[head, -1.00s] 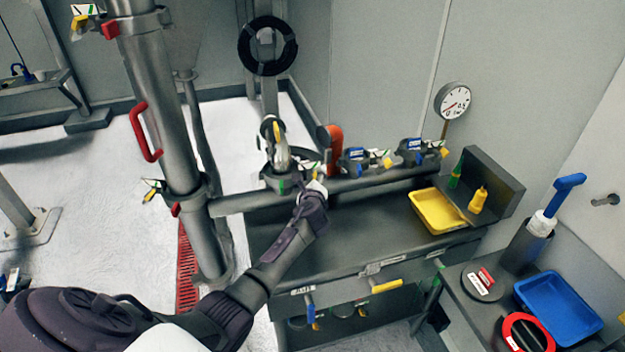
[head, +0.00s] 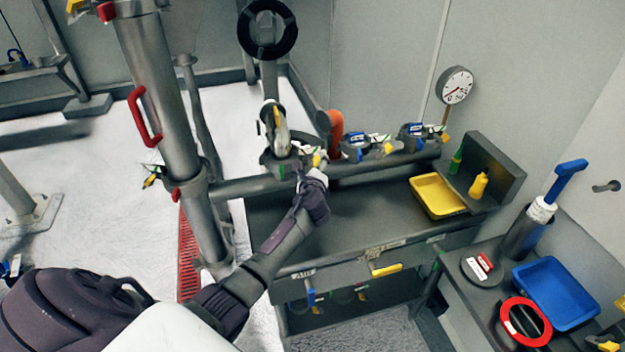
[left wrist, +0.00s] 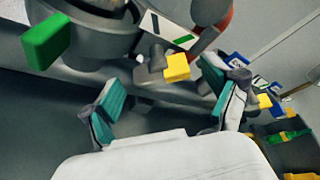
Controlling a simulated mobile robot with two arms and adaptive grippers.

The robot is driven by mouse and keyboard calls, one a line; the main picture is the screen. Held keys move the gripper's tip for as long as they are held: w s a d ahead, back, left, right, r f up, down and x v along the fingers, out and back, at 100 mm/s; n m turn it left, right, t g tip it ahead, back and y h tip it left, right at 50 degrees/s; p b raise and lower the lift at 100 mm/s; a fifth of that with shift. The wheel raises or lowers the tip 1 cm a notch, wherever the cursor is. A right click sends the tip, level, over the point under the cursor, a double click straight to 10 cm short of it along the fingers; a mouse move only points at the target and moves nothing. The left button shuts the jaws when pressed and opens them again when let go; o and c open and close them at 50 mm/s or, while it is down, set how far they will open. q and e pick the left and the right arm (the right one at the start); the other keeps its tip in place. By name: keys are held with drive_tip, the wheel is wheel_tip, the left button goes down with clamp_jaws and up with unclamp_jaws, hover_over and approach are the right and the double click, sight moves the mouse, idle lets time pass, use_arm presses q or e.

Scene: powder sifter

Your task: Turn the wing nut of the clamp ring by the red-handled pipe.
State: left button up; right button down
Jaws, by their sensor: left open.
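The grey pipe with the red handle (head: 145,116) stands at the left in the head view. A clamp with a yellow-green wing nut (head: 153,176) sits on its lower part. Right of it, another clamp ring (head: 283,165) is around the base of a shorter upright pipe. My left gripper (head: 316,172) is at the near right side of this ring. In the left wrist view my left gripper (left wrist: 164,95) is open, teal pads apart. A yellow wing nut (left wrist: 177,67) shows beyond and between the fingers, apparently apart from them. A green tab (left wrist: 46,41) is at the left.
An orange pipe (head: 335,130) and two more clamps, one with a blue tag (head: 411,130), stand right of the ring along the horizontal pipe. A yellow tray (head: 438,195) is on the bench. A blue tray (head: 555,292) is at the lower right.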

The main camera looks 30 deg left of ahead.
use_arm(q)
drive_tip(key=v, duration=1)
drive_tip(key=shift+s, duration=0.1)
drive_tip(key=s+d+f+n+g+h, duration=0.2)
drive_tip(key=s+d+f+n, duration=0.15)
drive_tip(key=s, duration=0.35)
drive_tip(key=s+d+f+n+g+h, duration=0.1)
drive_tip(key=s+d+f+n+g, duration=0.1)
drive_tip(key=s+f+n, duration=0.4)
drive_tip(key=s+d+r+n+g+h, duration=0.1)
drive_tip(key=s+d+n+g+h, duration=0.3)
drive_tip(key=s, duration=0.6)
drive_tip(key=s+d+r+n+g+h, duration=0.1)
drive_tip(key=s+d+n, duration=0.4)
drive_tip(key=s, duration=0.6)
wheel_tip(320, 180, down, 29)
drive_tip(key=d+m+g+b, duration=0.1)
drive_tip(key=b, duration=0.4)
drive_tip(key=s+a+f+b, duration=0.1)
drive_tip(key=s+f+b, duration=0.1)
drive_tip(key=s+f, duration=0.6)
drive_tip(key=s+a+f+g+b, duration=0.1)
drive_tip(key=s+f+b, duration=0.1)
drive_tip(key=s+f, duration=0.7)
wheel_tip(320, 180, down, 6)
drive_tip(key=shift+a+g+b, duration=0.3)
drive_tip(key=shift+a+b, duration=0.05)
